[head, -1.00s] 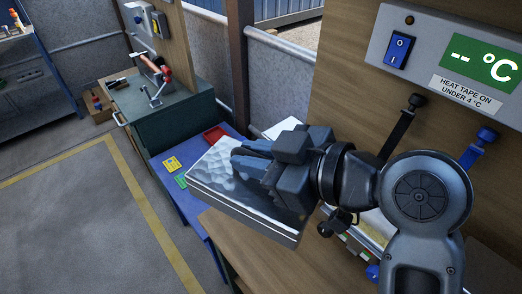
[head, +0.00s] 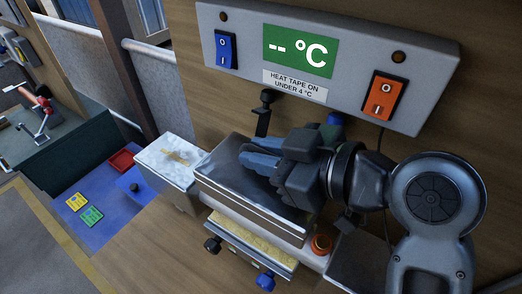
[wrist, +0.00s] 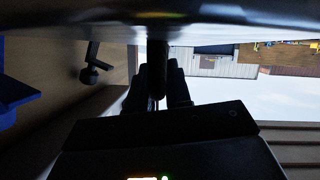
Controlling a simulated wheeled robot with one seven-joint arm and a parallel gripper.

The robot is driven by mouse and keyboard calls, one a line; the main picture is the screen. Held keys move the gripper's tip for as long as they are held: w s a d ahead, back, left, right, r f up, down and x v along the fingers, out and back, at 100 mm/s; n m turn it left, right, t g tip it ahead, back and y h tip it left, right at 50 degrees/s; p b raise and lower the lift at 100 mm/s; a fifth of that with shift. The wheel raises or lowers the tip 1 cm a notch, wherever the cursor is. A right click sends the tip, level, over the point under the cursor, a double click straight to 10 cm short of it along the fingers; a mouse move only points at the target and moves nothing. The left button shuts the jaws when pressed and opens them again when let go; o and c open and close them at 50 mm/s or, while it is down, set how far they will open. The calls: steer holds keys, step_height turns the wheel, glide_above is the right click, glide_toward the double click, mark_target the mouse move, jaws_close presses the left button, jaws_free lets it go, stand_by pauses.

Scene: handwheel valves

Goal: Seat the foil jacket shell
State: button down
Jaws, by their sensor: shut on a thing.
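The foil jacket shell (head: 235,188) is a silver box-like piece with crinkled, reflective faces. My gripper (head: 250,160) is shut on it from above and to the right. The shell is above an opened fitting with yellow insulation (head: 250,244) on the wooden bench, and hides much of it. I cannot tell whether the two touch. A black knob (head: 213,244) and a blue knob (head: 265,282) stick out at the fitting's front. In the dark wrist view, my gripper's fingers (wrist: 157,95) show under a grey surface that is too close to make out.
A control box (head: 325,60) with a blank temperature display hangs behind. A black lever (head: 264,112) stands behind the shell. A silver block (head: 170,160) with a tan patch sits just left. A red tray (head: 122,160) and yellow and green cards lie on the blue surface (head: 110,222).

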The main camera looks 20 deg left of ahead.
mark_target(262, 177)
steer(key=shift+f+b, duration=2)
steer(key=shift+f, duration=0.5)
steer(key=shift+f, duration=0.1)
steer(key=shift+f+b, duration=1.35)
steer(key=shift+f, duration=0.25)
steer(key=shift+s+f, duration=0.1)
steer(key=shift+f, duration=0.15)
